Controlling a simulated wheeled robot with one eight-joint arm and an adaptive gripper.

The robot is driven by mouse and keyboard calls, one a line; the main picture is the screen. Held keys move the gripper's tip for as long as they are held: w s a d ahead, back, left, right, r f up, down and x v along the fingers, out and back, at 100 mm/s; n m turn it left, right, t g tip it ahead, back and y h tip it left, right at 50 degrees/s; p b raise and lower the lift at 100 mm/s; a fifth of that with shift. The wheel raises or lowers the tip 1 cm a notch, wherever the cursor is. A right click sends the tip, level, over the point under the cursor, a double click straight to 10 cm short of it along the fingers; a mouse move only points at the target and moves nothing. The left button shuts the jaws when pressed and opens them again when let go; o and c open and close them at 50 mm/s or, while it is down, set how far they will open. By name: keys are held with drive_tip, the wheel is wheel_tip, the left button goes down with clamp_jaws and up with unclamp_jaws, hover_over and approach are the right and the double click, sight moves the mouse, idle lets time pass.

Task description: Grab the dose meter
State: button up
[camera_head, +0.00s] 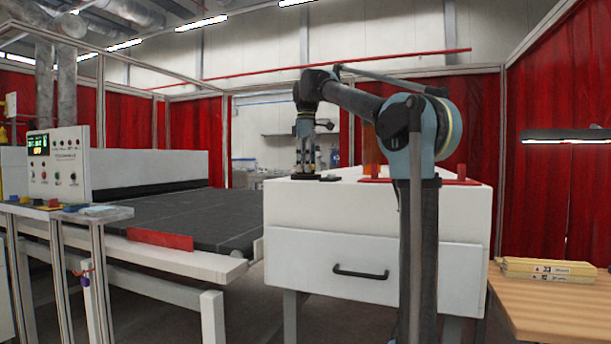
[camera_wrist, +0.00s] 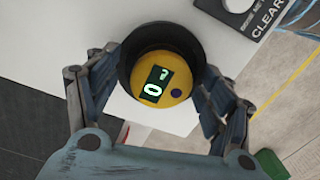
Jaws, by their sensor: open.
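The dose meter (camera_wrist: 165,82) is a round yellow-faced device with a small dark display showing "?" and "0". It sits within a round black rim or holder (camera_wrist: 126,62). My gripper (camera_wrist: 155,66) is open, with one finger on each side of the black rim. Whether the fingers touch it is not clear. In the head view my gripper (camera_head: 304,168) points down over the top of the white drawer cabinet (camera_head: 375,210). The dose meter cannot be made out in that view.
A dark plate (camera_wrist: 250,14) lettered "CLEAR" lies beside the black rim. On the cabinet, an orange upright object (camera_head: 371,157) and a red piece (camera_head: 455,181) stand to the right. A conveyor (camera_head: 160,215) is at left. Yellow boxes (camera_head: 550,268) lie on a wooden table (camera_head: 545,300).

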drive_tip(key=c, duration=1.3)
